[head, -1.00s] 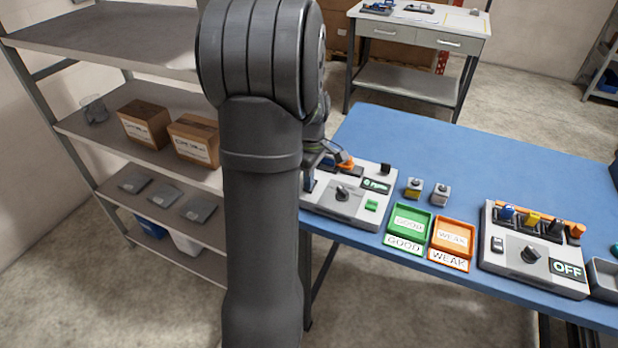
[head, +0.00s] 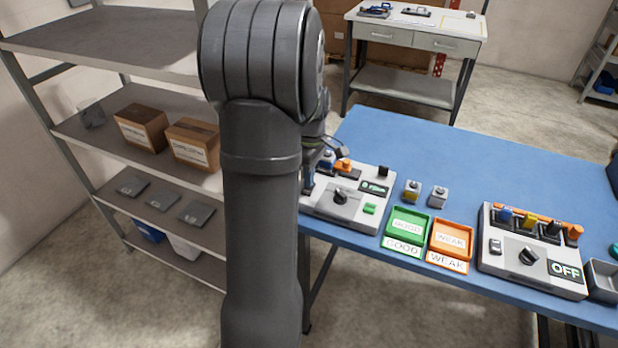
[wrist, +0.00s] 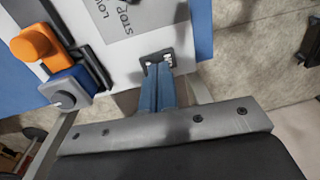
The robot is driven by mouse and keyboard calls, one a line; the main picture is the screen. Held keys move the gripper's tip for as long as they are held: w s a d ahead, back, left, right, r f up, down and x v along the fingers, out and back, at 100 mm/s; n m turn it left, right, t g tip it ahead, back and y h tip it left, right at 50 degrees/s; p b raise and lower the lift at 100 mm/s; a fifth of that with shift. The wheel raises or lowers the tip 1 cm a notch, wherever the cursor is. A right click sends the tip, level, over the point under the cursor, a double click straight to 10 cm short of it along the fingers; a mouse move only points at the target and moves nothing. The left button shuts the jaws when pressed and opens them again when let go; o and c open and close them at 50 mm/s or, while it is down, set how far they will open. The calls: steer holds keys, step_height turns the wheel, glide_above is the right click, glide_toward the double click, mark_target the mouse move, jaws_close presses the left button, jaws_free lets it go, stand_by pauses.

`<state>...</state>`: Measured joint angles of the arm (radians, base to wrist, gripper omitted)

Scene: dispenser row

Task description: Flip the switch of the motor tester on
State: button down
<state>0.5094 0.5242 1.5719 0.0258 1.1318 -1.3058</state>
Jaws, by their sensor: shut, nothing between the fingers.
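The grey device at the left end of the blue table, apparently the motor tester (head: 326,207), has a dark knob (head: 341,196), a green button (head: 370,209) and a small dark display (head: 374,188) too small to read. In the wrist view its pale panel (wrist: 118,72) carries STOP and LOW lettering and a small black switch plate (wrist: 147,59) with white marks. My gripper (wrist: 158,68) is shut and empty, its blue fingertips over that plate and partly hiding it; contact cannot be told. In the head view my gripper (head: 307,188) shows at the device's left side, partly behind my arm.
An orange knob-like part (wrist: 36,43) and a blue block (wrist: 70,90) sit close left of the fingers. Green (head: 406,226) and orange (head: 451,237) trays, two small blocks (head: 412,190) and another device reading OFF (head: 528,258) stand to the right. The table's back is clear.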

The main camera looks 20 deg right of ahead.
step_height(320, 180, up, 13)
steer(key=s+a, duration=0.1)
steer(key=shift+s+a, duration=0.15)
steer(key=shift+a, duration=0.05)
steer(key=f, duration=0.6)
steer(key=w+d+f, duration=0.1)
steer(key=f, duration=0.3)
step_height(320, 180, up, 7)
steer(key=shift+w+d+f+y, duration=0.2)
steer(key=shift+d+y, duration=0.05)
steer(key=shift+y, duration=0.05)
